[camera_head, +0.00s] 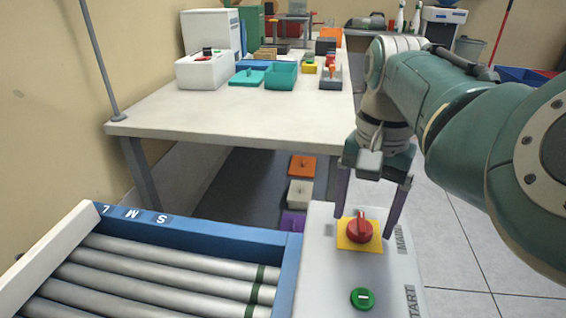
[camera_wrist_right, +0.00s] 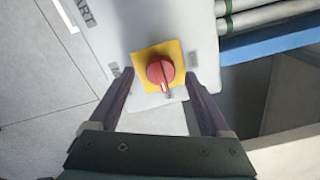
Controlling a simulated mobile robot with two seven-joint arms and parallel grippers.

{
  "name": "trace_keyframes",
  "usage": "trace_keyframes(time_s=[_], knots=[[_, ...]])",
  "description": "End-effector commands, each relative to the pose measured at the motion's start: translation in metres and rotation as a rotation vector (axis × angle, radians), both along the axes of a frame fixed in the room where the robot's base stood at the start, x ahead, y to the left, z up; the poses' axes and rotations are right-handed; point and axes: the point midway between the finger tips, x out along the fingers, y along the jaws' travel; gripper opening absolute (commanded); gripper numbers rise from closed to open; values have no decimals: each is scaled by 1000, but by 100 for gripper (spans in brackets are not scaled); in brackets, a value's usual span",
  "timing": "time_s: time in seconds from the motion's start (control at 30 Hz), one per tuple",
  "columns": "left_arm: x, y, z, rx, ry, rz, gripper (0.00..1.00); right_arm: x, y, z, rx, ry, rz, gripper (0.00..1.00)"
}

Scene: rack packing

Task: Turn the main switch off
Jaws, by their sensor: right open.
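The main switch (camera_head: 359,230) is a red rotary knob on a yellow square plate, set in the top of a light grey control box (camera_head: 325,260). Its ridge and white mark point away from me in the head view. In the wrist view the knob (camera_wrist_right: 160,71) shows from above, its white mark pointing toward the gripper's base. My right gripper (camera_head: 364,217) is open and points down, its two dark purple fingers on either side of the knob. In the wrist view the gripper (camera_wrist_right: 158,76) straddles the yellow plate. Finger contact cannot be told. My left gripper is out of view.
A green button (camera_head: 363,298) lies nearer on the same box. A roller conveyor (camera_head: 150,275) with a blue rail is to the left. Behind stands a white table (camera_head: 240,118) with bins and parts. Orange, white and purple pieces (camera_head: 301,167) lie below it.

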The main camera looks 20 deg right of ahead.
Motion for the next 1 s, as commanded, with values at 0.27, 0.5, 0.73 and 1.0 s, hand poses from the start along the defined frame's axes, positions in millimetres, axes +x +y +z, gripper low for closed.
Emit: trace_keyframes(time_s=[0.27,0.5,0.73,1.0], knots=[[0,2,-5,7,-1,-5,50,0,0,-14,0,-1,1,81],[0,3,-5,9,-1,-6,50,0,0,-13,0,-1,1,71],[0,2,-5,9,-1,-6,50,0,0,-13,0,-1,1,45],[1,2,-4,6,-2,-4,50,0,0,-13,0,-1,1,15]])
